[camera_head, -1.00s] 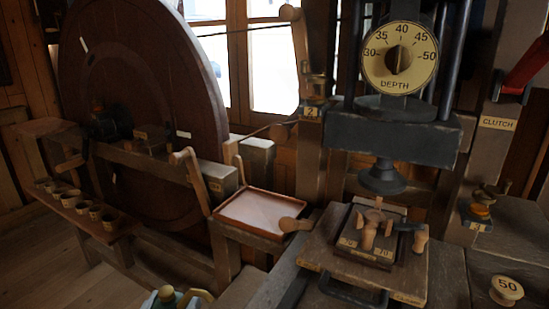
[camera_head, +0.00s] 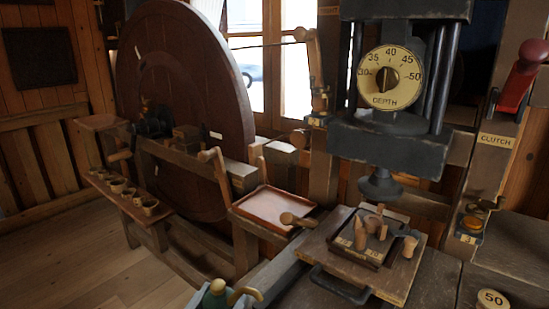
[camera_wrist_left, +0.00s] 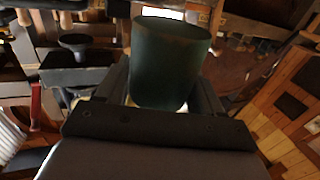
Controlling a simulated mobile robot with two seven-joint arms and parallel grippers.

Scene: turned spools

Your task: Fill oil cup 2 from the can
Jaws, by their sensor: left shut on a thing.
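A dark green can (camera_wrist_left: 170,62) stands between the fingers of my left gripper (camera_wrist_left: 165,92), which is shut on it, in the left wrist view. In the head view only the can's top (camera_head: 215,297) shows at the bottom edge, with a brass-coloured piece (camera_head: 244,294) beside it; my gripper's fingers are hidden there. Oil cup 2 (camera_head: 319,100) appears to be the small fitting above the "2" label (camera_head: 315,121), on the post left of the press. The can is well below it and to its left. The cup's fill is too small to tell. My right gripper is not in view.
The press with its depth dial (camera_head: 390,77) stands right of the post. Below are a shallow tray (camera_head: 272,212) and a board with turned pieces (camera_head: 318,247). A large wheel (camera_head: 185,65) and shelf of small cups (camera_head: 120,193) are left. Another amber fitting (camera_head: 472,222) is right.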

